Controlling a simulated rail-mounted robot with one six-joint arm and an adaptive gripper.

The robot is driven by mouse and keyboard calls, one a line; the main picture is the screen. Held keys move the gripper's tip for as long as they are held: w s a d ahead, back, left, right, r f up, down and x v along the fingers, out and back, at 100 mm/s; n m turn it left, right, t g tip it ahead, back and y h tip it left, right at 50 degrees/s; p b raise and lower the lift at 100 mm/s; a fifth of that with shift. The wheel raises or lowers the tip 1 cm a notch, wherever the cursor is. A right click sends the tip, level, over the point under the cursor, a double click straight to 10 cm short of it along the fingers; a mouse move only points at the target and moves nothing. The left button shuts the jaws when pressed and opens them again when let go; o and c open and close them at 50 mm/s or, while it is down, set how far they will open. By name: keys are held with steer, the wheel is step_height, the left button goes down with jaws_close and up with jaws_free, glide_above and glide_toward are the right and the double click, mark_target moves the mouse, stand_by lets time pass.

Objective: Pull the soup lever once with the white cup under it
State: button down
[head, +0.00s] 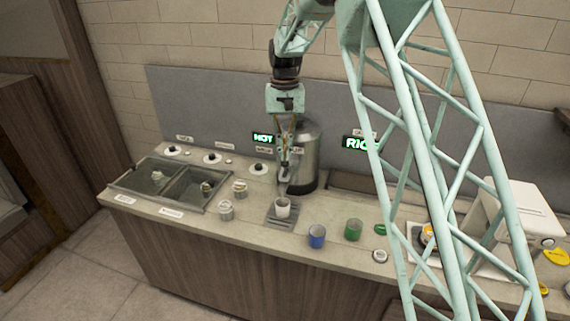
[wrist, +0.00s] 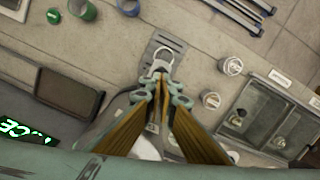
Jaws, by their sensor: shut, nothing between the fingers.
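The white cup (head: 282,208) stands upright on a grey drip grate (head: 284,222) in front of the silver soup urn (head: 308,165). In the wrist view the white cup (wrist: 160,64) shows just beyond my fingertips, partly covered by them. My gripper (head: 284,174) points down at the front of the urn, above the cup; it also shows in the wrist view (wrist: 161,82). Its fingers are closed together with nothing between them. The soup lever is not clearly visible behind my gripper, and I cannot tell whether the fingers touch it.
A blue cup (head: 316,236) and a green cup (head: 353,229) stand right of the grate. Two jars, one a lidded jar (head: 226,210), stand to its left. Sunken wells (head: 160,180) lie further left. A white machine (head: 520,215) stands at the far right.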

mark_target(285, 164)
steer(key=f, duration=0.2)
steer(key=shift+s+d+f+b, duration=0.15)
steer(key=shift+s+f+b, duration=0.2)
steer(key=c, duration=2.9)
jaws_free()
steer(key=shift+w+f+b, duration=0.15)
steer(key=shift+f+b, duration=0.05)
steer(key=shift+f, duration=0.5)
steer(key=shift+w+f+b, duration=0.15)
steer(key=shift+f+b, duration=0.05)
steer(key=shift+f, duration=0.45)
steer(key=shift+r, duration=0.15)
steer(key=shift+c, duration=0.3)
steer(key=shift+w+r, duration=0.1)
steer(key=shift+w, duration=0.1)
steer(key=shift+c, duration=0.2)
steer(key=shift+w+p, duration=0.25)
steer(key=shift+p, duration=0.15)
steer(key=shift+c, duration=1.2)
steer(key=shift+w+a+r+p, duration=0.1)
steer(key=shift+w+r+p, duration=0.15)
steer(key=shift+w+p, duration=0.25)
steer(key=shift+w+a+r+p, duration=0.1)
steer(key=shift+w+r+p, duration=0.2)
steer(key=shift+w, duration=0.4)
steer(key=shift+c, duration=0.7)
steer(key=shift+f, duration=0.1)
